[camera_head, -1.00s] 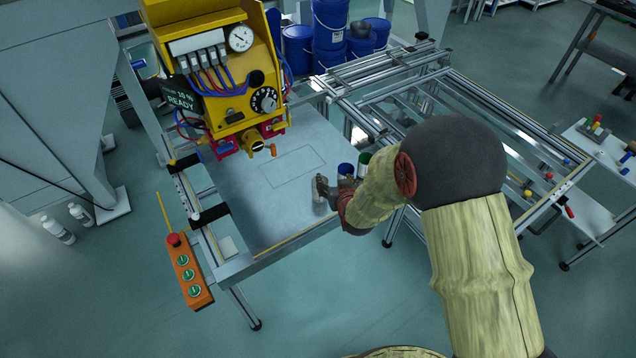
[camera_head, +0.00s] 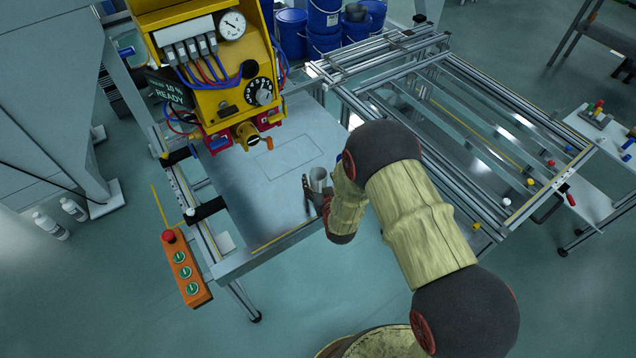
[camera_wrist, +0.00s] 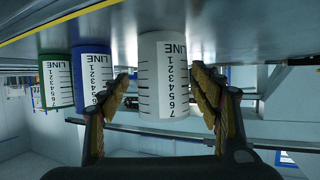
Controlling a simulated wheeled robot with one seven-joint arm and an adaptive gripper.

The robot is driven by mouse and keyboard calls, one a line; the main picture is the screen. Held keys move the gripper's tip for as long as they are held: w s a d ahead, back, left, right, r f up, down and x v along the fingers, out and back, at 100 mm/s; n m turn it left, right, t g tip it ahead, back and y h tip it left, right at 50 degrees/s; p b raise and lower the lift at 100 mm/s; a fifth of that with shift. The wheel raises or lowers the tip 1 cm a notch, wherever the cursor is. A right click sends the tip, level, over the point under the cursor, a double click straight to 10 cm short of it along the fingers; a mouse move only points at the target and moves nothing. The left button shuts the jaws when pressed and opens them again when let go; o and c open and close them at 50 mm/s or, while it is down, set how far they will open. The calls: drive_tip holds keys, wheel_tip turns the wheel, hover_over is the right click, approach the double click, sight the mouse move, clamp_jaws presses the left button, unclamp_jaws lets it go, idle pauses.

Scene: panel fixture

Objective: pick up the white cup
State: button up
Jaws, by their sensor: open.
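The white cup (camera_wrist: 163,75) carries a printed number scale and the word LINE. In the wrist view, which is upside down, it stands between the two fingers of my gripper (camera_wrist: 161,88). The fingers are apart, one on each side; I cannot tell whether either touches it. In the head view the cup (camera_head: 318,177) looks grey and upright near the right edge of the metal table (camera_head: 250,205). My gripper (camera_head: 313,193) is low beside it, partly hidden by my arm.
A blue cup (camera_wrist: 91,72) and a green cup (camera_wrist: 56,80) stand close by in the wrist view. A yellow machine (camera_head: 205,75) with hoses overhangs the table's back left. An orange button box (camera_head: 185,267) is at the front left. The table's middle is clear.

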sight(317, 176)
drive_tip(key=b+x, duration=0.2)
drive_tip(key=x, duration=0.3)
drive_tip(key=shift+s+a, duration=0.1)
drive_tip(key=shift+a, duration=0.1)
drive_tip(key=shift+c, duration=0.2)
drive_tip(key=c, duration=1)
drive_tip(key=shift+o, duration=0.2)
